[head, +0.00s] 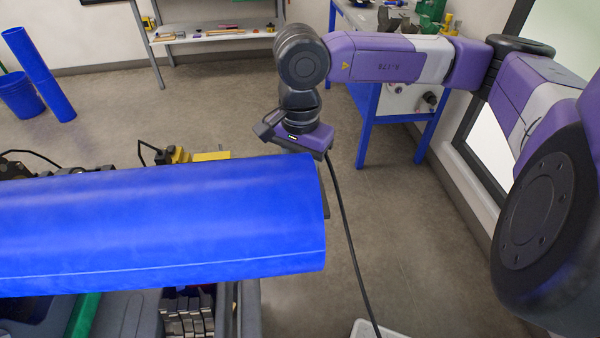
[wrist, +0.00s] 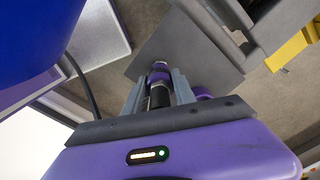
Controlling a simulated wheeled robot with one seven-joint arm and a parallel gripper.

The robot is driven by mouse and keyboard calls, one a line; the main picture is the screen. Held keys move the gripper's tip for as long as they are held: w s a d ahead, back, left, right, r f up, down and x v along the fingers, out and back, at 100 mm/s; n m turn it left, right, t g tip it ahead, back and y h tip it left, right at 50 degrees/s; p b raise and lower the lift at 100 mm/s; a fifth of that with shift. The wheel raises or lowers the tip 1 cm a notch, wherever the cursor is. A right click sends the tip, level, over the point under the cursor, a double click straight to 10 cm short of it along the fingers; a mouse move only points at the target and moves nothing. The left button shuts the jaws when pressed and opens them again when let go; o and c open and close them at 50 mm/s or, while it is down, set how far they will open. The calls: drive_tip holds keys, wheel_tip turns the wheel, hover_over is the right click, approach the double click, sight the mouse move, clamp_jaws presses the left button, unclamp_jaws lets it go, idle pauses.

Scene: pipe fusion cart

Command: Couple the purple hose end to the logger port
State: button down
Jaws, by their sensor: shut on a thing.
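My gripper (wrist: 158,80) is shut on the purple hose end (wrist: 160,67), whose purple collar and black body show between the grey fingers in the wrist view. In the head view my purple hand (head: 303,137) is just behind the right end of a big blue pipe, and the pipe hides the fingers and the hose end. A black hose or cable (head: 347,235) hangs from near the hand down to the floor area. A purple round part (wrist: 203,92) shows just right of the fingers; I cannot tell what it is. I cannot make out the logger port.
The blue pipe (head: 160,225) lies across the foreground and is close at the upper left in the wrist view (wrist: 35,35). A grey plate (wrist: 190,50) lies beyond the fingers. Yellow parts (head: 190,155) stand behind the pipe. A white crate (head: 362,327) is below. Open floor lies right.

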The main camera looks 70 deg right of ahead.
drive_tip(key=shift+f+b, duration=0.35)
drive_tip(key=c, duration=0.9)
unclamp_jaws()
drive_tip(key=shift+c, duration=0.2)
wheel_tip(320, 180, up, 8)
drive_tip(key=shift+f, duration=0.1)
